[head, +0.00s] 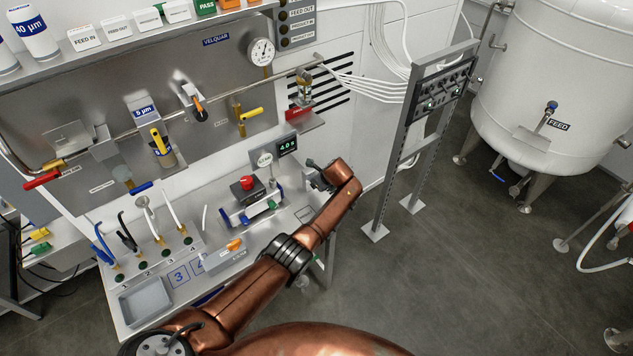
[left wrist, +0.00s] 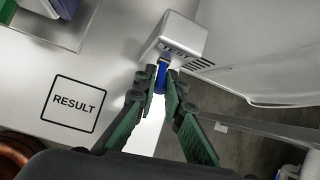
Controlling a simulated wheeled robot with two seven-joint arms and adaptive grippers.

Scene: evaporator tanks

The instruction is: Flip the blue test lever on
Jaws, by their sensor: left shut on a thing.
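The blue test lever (left wrist: 161,78) sticks out from the face of a small pale grey box (left wrist: 182,38) at the top middle of the left wrist view. My left gripper (left wrist: 162,84) has its green-padded fingers closed around the lever, one on each side. In the head view my left arm reaches across the bench to its right end, with the left gripper (head: 317,177) there; the lever is hidden in that view. I cannot tell the lever's on or off position. My right gripper is not in view.
In the head view a red button (head: 246,182) and a small green display (head: 287,146) stand left of the hand. A metal rack (head: 420,120) and a white FEED tank (head: 550,90) stand right, with open floor between.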

